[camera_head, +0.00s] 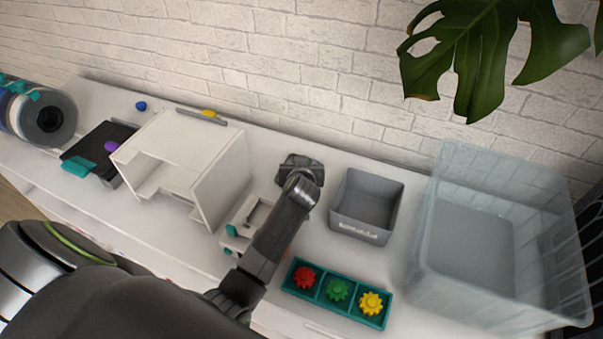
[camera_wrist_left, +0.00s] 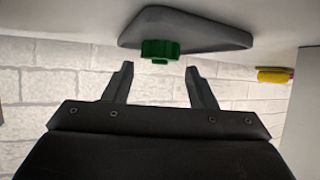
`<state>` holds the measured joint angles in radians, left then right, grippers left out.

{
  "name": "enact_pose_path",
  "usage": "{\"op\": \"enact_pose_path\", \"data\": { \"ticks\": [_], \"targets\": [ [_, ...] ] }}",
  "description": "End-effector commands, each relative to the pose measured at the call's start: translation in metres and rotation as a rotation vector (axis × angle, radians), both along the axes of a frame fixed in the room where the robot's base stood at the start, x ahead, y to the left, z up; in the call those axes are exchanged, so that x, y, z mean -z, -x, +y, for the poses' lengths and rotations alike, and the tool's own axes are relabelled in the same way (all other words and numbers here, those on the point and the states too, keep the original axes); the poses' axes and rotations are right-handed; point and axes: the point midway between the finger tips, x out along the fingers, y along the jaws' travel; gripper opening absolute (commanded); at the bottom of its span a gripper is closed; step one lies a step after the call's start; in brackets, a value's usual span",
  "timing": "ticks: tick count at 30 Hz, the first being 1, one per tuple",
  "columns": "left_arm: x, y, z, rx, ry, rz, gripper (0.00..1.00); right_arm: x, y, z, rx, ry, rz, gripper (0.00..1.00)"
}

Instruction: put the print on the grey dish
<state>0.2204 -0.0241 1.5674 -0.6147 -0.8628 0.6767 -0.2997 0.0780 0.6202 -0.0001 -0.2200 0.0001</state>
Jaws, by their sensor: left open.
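The print is a green, ridged round piece (camera_wrist_left: 160,50) in the left wrist view, where the picture is upside down. It appears to rest on the grey dish (camera_wrist_left: 205,32), which lies on the white table top. My left gripper (camera_wrist_left: 160,70) is open, its two fingers pointing at the print with a visible gap before it. In the head view my left arm and gripper (camera_head: 300,168) cover the print and most of the dish. My right gripper is not in view.
A grey bin (camera_head: 367,205) and a large clear crate (camera_head: 510,235) stand right of my arm. A teal tray (camera_head: 335,308) holds red, green and yellow gears. A white open-fronted box (camera_head: 190,150) stands left. A yellow-ended tool (camera_wrist_left: 273,75) lies near the wall.

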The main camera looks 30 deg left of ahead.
Motion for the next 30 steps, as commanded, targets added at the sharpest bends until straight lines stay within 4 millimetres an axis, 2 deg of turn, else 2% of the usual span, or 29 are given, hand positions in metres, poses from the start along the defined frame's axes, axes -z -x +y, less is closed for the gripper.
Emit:
{"op": "enact_pose_path", "data": {
  "ticks": [9,15,21,30],
  "targets": [
    [-0.025,0.042,-0.021,-0.001,0.004,-0.002,0.51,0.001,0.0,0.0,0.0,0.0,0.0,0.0],
    [-0.036,0.061,-0.03,-0.001,0.003,0.0,0.51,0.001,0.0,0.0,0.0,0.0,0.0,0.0],
    [-0.041,0.068,-0.033,0.0,0.0,0.001,0.51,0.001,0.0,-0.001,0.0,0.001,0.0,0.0],
    [-0.041,0.068,-0.033,0.0,0.0,0.0,0.51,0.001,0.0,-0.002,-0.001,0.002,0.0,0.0]
  ]
}}
